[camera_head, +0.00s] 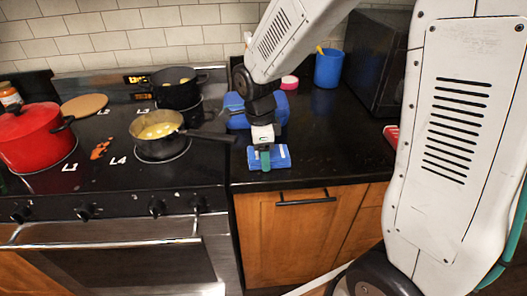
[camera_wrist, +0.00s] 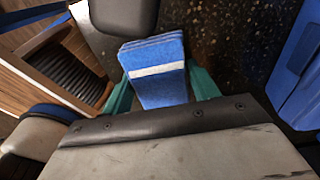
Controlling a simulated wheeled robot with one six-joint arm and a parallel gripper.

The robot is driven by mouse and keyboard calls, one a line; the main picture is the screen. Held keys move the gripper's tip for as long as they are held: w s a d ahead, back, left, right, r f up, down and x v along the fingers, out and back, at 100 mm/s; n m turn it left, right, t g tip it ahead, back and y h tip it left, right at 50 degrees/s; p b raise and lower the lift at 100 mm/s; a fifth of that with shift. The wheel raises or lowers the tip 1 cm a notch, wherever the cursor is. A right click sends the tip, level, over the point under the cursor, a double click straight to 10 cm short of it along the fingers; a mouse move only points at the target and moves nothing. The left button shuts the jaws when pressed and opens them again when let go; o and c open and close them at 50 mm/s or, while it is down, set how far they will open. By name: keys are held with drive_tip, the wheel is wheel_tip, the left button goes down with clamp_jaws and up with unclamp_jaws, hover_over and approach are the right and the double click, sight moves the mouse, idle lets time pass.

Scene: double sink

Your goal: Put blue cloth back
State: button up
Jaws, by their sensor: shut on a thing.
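The blue cloth (camera_head: 282,157) is a folded blue piece with a white stripe, near the front edge of the black counter in the head view. In the wrist view the blue cloth (camera_wrist: 160,88) sits between the teal fingers of my gripper (camera_wrist: 158,92). My gripper (camera_head: 265,158) points down and is shut on the cloth in the head view. Whether the cloth touches the counter or is slightly above it is hard to tell.
A blue box-like container (camera_head: 238,112) stands just behind my gripper. A blue cup (camera_head: 328,68) and a dark microwave (camera_head: 378,62) are further back. A pan (camera_head: 158,128) on the stove has its handle reaching toward my gripper.

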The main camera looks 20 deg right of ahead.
drive_tip(key=shift+f, duration=0.15)
drive_tip(key=o, duration=1.3)
wheel_tip(320, 180, up, 12)
drive_tip(key=shift+s+d+r+n+t+y, duration=0.2)
drive_tip(key=shift+s+d+r+n, duration=0.45)
drive_tip(key=shift+s+n, duration=3.05)
drive_tip(key=shift+s+d+r+n+t+y, duration=0.2)
drive_tip(key=shift+s+d+r+n, duration=0.45)
drive_tip(key=shift+s+n, duration=3)
drive_tip(key=shift+s+d+r+n+t, duration=0.3)
drive_tip(key=shift+s+d+r+n, duration=0.35)
drive_tip(key=shift+s+n, duration=3)
drive_tip(key=shift+s+d+f, duration=0.1)
drive_tip(key=shift+s, duration=0.1)
